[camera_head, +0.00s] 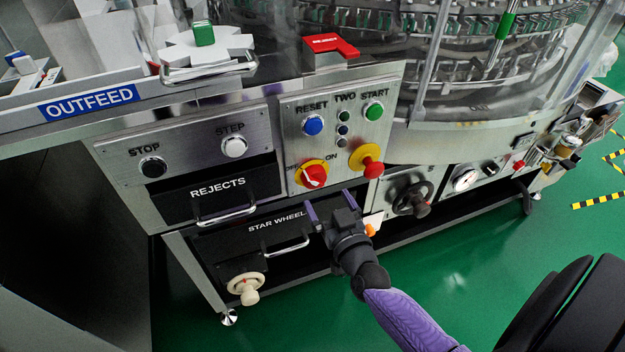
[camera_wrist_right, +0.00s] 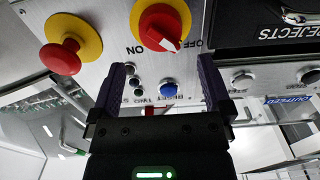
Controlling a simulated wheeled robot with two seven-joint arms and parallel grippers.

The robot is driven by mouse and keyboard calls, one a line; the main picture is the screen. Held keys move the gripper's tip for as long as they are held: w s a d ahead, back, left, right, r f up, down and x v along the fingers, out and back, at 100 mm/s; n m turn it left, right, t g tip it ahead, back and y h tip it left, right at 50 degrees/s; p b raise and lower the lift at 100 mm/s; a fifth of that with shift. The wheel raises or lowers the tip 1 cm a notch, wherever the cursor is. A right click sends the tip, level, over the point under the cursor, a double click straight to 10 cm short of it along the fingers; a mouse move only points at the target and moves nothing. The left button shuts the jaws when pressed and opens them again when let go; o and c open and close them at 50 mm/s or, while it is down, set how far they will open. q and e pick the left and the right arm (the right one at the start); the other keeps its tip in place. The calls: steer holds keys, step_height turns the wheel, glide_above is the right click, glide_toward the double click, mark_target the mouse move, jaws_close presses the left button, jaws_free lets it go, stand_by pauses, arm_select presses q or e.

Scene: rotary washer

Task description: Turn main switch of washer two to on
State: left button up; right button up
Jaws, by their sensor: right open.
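The panel marked TWO (camera_head: 343,130) carries the main switch (camera_head: 312,174), a red rotary knob on a yellow disc with OFF at its left and ON at its right. In the right wrist view the switch (camera_wrist_right: 160,27) appears upside down, its white pointer at the OFF side. My right gripper (camera_head: 330,203) is open and empty, just below the switch and apart from it. Its two fingers also show in the wrist view (camera_wrist_right: 163,75), with the knob beyond the gap between them. My left gripper is out of view.
A red push button on yellow (camera_head: 370,165) sits right of the switch. Blue RESET (camera_head: 312,125) and green START (camera_head: 374,111) buttons are above. The REJECTS drawer (camera_head: 220,190), STAR WHEEL drawer (camera_head: 260,238) and a black handwheel (camera_head: 411,200) are nearby.

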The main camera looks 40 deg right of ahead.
mark_target(318, 184)
steer(key=x, duration=0.2)
steer(key=b+x, duration=0.1)
steer(key=x, duration=0.2)
steer(key=shift+f+b, duration=0.25)
steer(key=shift+b, duration=0.05)
steer(key=shift+w+d+r, duration=0.1)
steer(key=shift+w, duration=0.4)
steer(key=shift+c, duration=0.4)
steer(key=c, duration=1)
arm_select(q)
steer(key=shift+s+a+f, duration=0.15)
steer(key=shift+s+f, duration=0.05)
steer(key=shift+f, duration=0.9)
arm_select(e)
steer(key=shift+c, duration=0.2)
